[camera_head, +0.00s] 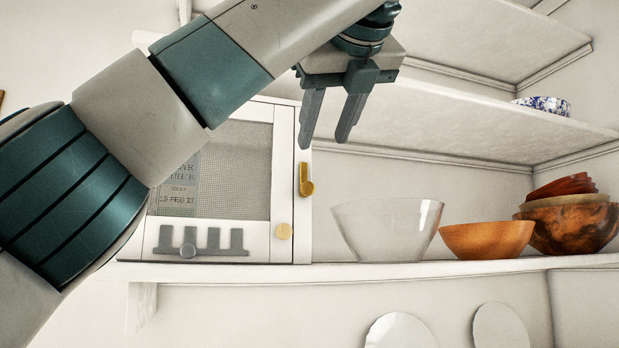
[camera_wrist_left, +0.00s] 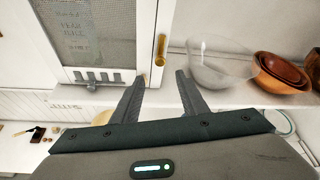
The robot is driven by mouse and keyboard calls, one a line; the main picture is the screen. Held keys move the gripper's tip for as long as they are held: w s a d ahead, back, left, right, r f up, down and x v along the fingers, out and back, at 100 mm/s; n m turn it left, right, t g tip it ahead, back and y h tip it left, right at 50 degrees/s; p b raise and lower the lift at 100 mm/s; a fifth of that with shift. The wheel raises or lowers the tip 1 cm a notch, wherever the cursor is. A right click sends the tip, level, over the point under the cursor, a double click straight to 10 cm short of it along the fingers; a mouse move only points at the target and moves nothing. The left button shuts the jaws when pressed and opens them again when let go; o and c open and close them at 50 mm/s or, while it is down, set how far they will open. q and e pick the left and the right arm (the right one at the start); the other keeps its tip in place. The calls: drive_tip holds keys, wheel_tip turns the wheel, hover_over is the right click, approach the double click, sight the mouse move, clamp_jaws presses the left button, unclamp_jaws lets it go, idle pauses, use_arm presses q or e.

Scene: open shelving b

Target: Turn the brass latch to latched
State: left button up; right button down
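The brass latch (camera_head: 306,180) is on the right front edge of a white cabinet with a mesh door (camera_head: 240,170). It stands upright, with its rounded end at the bottom. In the left wrist view the latch (camera_wrist_left: 160,50) lies beyond the fingertips, roughly in line with the gap between them. My left gripper (camera_head: 323,142) is open and empty, its fingers pointing down in the head view, just above the latch and slightly right. It also shows in the wrist view (camera_wrist_left: 160,76). It appears apart from the latch. My right gripper is not in view.
A round wooden knob (camera_head: 284,231) is below the latch. On the same shelf (camera_head: 400,268), right of the cabinet, stand a clear glass bowl (camera_head: 388,228), a wooden bowl (camera_head: 487,240) and stacked bowls (camera_head: 570,228). An upper shelf (camera_head: 440,120) runs behind my gripper.

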sight(308, 185)
use_arm(q)
drive_tip(key=p+x, duration=0.4)
drive_tip(key=x, duration=0.8)
drive_tip(key=shift+w+a, duration=0.1)
drive_tip(key=shift+w, duration=0.25)
drive_tip(key=shift+w+f, duration=0.3)
drive_tip(key=shift+w, duration=0.1)
drive_tip(key=shift+s, duration=0.1)
clamp_jaws()
